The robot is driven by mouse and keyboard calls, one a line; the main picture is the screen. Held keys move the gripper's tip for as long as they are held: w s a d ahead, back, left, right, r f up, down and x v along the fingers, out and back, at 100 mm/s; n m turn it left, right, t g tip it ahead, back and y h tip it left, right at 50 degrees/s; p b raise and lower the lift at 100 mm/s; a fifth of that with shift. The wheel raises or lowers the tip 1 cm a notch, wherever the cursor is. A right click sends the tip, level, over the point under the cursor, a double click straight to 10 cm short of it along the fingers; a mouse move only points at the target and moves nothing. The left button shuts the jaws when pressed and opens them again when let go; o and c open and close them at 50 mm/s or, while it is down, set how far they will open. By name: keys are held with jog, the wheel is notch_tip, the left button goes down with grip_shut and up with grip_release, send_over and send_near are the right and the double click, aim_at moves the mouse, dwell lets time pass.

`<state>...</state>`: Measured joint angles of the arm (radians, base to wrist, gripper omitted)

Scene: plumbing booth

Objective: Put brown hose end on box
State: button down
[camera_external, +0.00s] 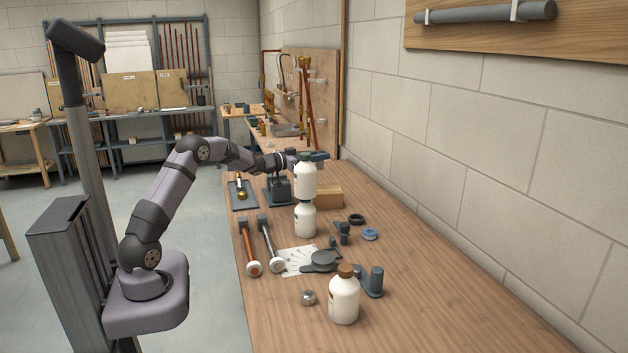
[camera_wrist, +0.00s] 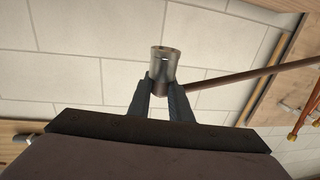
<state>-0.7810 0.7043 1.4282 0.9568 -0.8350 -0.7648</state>
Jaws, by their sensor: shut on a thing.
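In the wrist view my gripper (camera_wrist: 163,94) is shut, its two dark fingers against a grey metal cylinder (camera_wrist: 164,63). A straight brown length (camera_wrist: 250,75) runs right from behind the right finger; I cannot tell whether it joins the cylinder or is the brown hose. In the external view my gripper (camera_external: 289,160) is over the far part of the table, partly hidden by a white bottle. An orange-brown hose-like piece (camera_external: 248,243) with a white end lies at the table's left edge.
White bottles stand at the middle (camera_external: 305,220) and front (camera_external: 344,300) of the wooden table (camera_external: 440,310). A block wall (camera_external: 480,170) bounds the right. The table's front right is clear.

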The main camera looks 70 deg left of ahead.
jog(key=shift+f, duration=4.45)
jog(key=shift+f, duration=0.2)
jog(key=c, duration=1.6)
grip_release()
jog(key=shift+r, duration=0.15)
jog(key=shift+s+d+r+b, duration=0.1)
jog(key=shift+s+r+b, duration=0.05)
jog(key=shift+s+r, duration=0.85)
jog(key=shift+s+d+r+b, duration=0.15)
jog(key=shift+s+r, duration=0.5)
jog(key=shift+r, duration=0.7)
jog(key=shift+s+d+r+b, duration=0.1)
jog(key=shift+s+r+b, duration=0.1)
jog(key=shift+s+r, duration=0.8)
